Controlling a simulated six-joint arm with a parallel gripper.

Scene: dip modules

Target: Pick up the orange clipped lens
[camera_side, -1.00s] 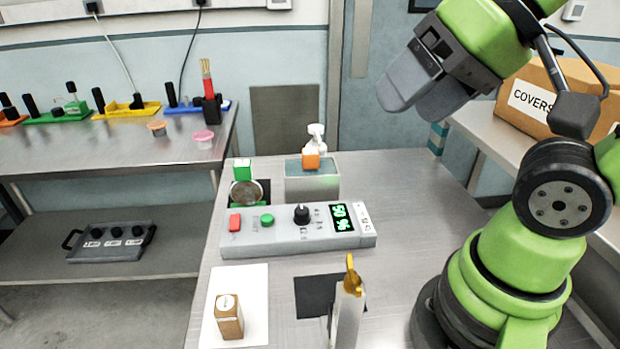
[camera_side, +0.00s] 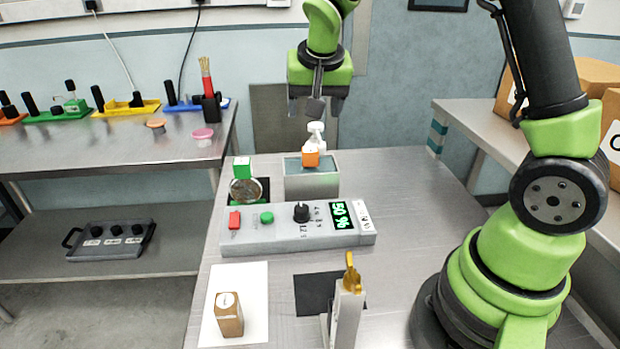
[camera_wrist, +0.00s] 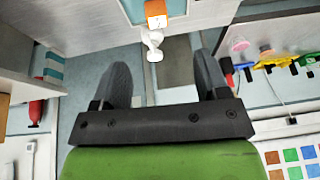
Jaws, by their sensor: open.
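The orange clip block (camera_side: 311,156) of the orange clipped lens shows at the top of a grey box with a bluish top (camera_side: 330,185). The lens itself cannot be made out. The orange block also shows at the top edge of the wrist view (camera_wrist: 155,10), beyond my fingertips. My gripper (camera_side: 317,106) points down above and behind the box, apart from the orange block. In the wrist view its two fingers (camera_wrist: 161,75) are spread with nothing held between them.
A white nozzle-like object (camera_side: 316,133) stands just behind the orange block. A green clip (camera_side: 242,168) with a round disc (camera_side: 246,190) is left of the box. A control panel (camera_side: 285,236) lies in front. A wooden block (camera_side: 229,316) and a yellow-tipped stand (camera_side: 348,305) are nearer.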

